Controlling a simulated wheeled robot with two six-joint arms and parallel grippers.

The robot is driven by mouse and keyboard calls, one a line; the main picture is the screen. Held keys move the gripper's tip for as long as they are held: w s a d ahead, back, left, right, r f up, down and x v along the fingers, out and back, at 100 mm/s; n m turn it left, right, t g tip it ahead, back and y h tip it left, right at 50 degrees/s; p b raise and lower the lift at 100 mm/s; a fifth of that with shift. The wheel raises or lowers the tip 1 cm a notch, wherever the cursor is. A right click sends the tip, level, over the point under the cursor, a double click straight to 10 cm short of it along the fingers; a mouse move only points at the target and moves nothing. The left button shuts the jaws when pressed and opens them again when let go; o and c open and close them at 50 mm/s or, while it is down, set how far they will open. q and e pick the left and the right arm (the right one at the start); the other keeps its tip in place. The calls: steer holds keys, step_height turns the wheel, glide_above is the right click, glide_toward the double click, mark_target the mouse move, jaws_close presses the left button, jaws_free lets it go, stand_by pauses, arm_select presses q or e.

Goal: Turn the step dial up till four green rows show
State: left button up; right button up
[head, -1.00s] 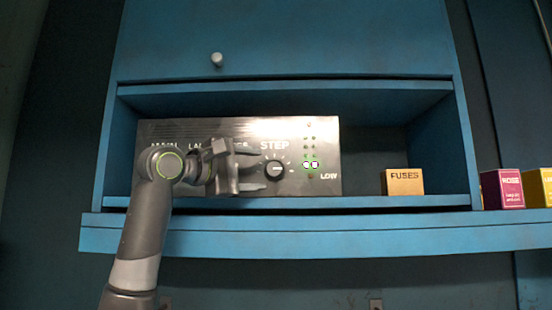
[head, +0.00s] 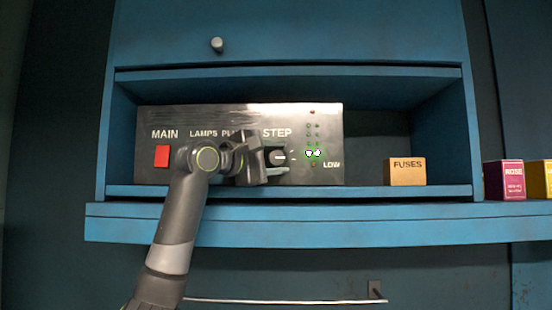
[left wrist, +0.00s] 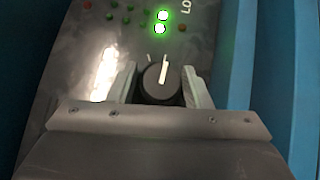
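The step dial (head: 279,157) is a dark round knob with a white pointer line, under the word STEP on the grey panel (head: 220,118). In the head view its pointer lies about level. My left gripper (head: 277,160) is at the dial, one finger above and one below. In the left wrist view the dial (left wrist: 161,83) sits between the two fingertips, close against both sides. The lamp columns (head: 313,135) right of the dial show one lit green row (head: 313,153) near LOW; the rows above are unlit. My right gripper is not in view.
A red square (head: 162,156) sits under MAIN. My left arm hides most under LAMPS. The panel stands in a blue shelf (head: 300,194). A FUSES box (head: 406,172) stands right of it; a purple ROSE box (head: 504,180) and a yellow box (head: 541,179) are farther right.

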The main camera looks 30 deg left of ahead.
arm_select(q)
steer(key=shift+f, duration=0.1)
steer(key=c, duration=0.4)
steer(key=shift+m+g, duration=0.3)
steer(key=shift+d+m+g+y, duration=0.2)
steer(key=shift+m+g+y, duration=0.1)
steer(key=shift+m+g, duration=0.7)
steer(key=shift+c, duration=0.5)
steer(key=shift+m+g+y, duration=0.4)
steer(key=shift+m+g, duration=0.2)
steer(key=shift+g, duration=0.1)
steer(key=shift+c, duration=0.2)
steer(key=shift+a, duration=0.1)
